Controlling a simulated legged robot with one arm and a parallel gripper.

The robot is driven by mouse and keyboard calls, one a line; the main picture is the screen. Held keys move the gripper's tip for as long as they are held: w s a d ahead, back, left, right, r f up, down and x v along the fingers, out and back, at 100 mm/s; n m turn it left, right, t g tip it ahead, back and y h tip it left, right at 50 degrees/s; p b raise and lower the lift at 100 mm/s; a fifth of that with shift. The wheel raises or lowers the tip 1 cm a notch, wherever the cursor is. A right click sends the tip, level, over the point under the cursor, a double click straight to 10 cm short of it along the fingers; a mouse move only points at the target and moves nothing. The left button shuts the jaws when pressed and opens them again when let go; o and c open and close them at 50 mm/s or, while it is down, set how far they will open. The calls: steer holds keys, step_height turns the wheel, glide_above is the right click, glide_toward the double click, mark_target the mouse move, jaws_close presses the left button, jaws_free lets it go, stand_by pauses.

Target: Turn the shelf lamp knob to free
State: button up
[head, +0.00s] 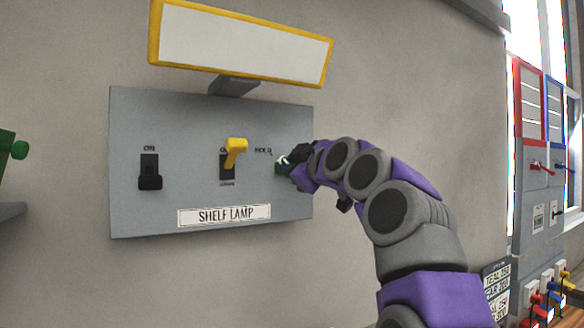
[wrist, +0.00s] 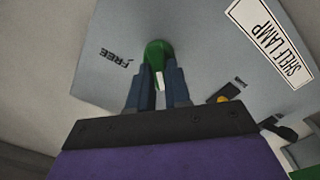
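The shelf lamp panel (head: 200,120) is a grey plate on the wall with a "SHELF LAMP" label (head: 231,215). Its green knob (head: 282,165) is at the right side, largely hidden in the head view by my gripper (head: 292,160). In the wrist view the green knob (wrist: 157,52) sits between the fingertips of my gripper (wrist: 159,78), which look closed on its sides. A white mark on the knob shows between the fingers. The word "FREE" (wrist: 117,57) is printed on the panel beside the knob.
A yellow toggle (head: 235,152) and a black switch (head: 150,172) are on the same panel. A yellow-framed lamp (head: 240,45) juts out above it. Red and blue panels with levers (head: 540,165) stand at the right. A green object (head: 12,148) shows at the left edge.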

steer(key=shift+f, duration=0.1)
jaws_close()
steer(key=shift+m, duration=0.3)
steer(key=shift+w+d+m+p, duration=0.15)
steer(key=shift+m+p, duration=2.1)
steer(key=shift+m, duration=2.05)
steer(key=shift+d+m+p, duration=0.1)
steer(key=shift+m+p, duration=2.1)
steer(key=shift+m, duration=2.1)
